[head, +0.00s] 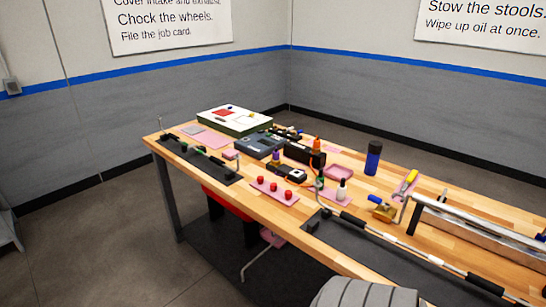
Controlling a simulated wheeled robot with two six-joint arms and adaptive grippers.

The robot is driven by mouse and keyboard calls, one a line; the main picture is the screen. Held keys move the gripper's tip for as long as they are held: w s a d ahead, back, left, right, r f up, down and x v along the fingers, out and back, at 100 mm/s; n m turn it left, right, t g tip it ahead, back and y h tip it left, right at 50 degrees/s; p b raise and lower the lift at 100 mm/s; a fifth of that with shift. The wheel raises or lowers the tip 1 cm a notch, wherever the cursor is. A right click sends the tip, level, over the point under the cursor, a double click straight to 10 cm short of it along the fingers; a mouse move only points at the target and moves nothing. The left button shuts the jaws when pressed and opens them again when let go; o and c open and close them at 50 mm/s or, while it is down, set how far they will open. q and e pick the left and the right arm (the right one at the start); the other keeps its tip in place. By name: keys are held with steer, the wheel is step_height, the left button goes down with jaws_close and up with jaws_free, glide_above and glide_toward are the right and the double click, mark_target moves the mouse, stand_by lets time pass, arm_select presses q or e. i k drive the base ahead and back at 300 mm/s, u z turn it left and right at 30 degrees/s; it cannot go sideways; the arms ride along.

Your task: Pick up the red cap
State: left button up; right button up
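Three small red caps stand in a row on a pink mat (270,196) near the front edge of the wooden workbench (250,202). They are the left cap (260,180), the middle cap (273,187) and the right cap (288,195). They look alike, upright and apart from each other. Neither of my grippers is in the head view, and nothing touches the caps.
A small black device (291,174) lies behind the caps. A white bottle (341,191) and an orange-topped bottle (316,153) stand to their right, with a blue bottle (373,158) farther right. A black mat with tools (198,160) lies left. Bare wood surrounds the pink mat's front.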

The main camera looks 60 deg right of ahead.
mark_target(288, 193)
steer(key=z, duration=0.55)
steer(key=i, duration=0.75)
steer(key=z, duration=0.85)
